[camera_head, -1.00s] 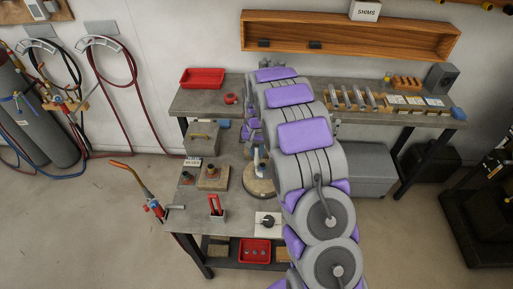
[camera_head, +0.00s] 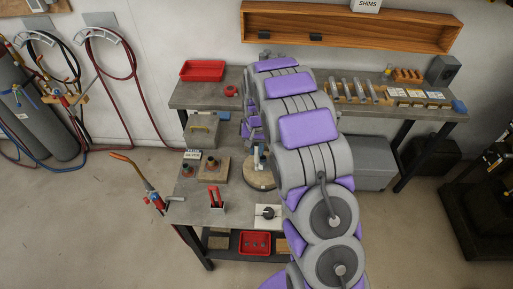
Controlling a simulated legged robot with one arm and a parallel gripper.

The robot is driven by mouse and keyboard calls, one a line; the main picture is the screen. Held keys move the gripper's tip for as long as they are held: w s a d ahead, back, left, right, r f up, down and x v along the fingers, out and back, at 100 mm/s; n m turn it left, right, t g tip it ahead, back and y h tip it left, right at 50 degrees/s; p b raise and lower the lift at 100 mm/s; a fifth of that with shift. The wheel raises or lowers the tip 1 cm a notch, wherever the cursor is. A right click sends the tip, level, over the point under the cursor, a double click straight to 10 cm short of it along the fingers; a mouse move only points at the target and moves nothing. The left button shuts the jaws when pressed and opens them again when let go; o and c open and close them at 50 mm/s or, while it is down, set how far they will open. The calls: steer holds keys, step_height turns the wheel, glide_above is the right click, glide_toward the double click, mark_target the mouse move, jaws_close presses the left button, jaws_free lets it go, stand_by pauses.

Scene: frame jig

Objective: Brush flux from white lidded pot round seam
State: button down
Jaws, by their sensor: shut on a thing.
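My own arm, grey with purple pads, crosses the middle of the view and covers part of the bench. Its far end bends down behind its thicker links, and I cannot make out my gripper's fingers or anything in them. A round wooden-topped base (camera_head: 260,181) stands on the bench left of the arm. A small pale upright piece with a blue part (camera_head: 258,157) rises from it, partly covered. I cannot make out a white lidded pot, a brush or a seam.
The bench (camera_head: 205,215) also carries a red stand (camera_head: 215,198), a wooden block (camera_head: 214,171) with a fitting, a grey box (camera_head: 202,132) and a white plate (camera_head: 268,219). A torch (camera_head: 139,178) is at the left edge. A red tray (camera_head: 202,71) sits on the back bench.

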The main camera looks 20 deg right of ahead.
steer(key=shift+r+p, duration=1.05)
steer(key=shift+r, duration=2.45)
steer(key=shift+d, duration=0.1)
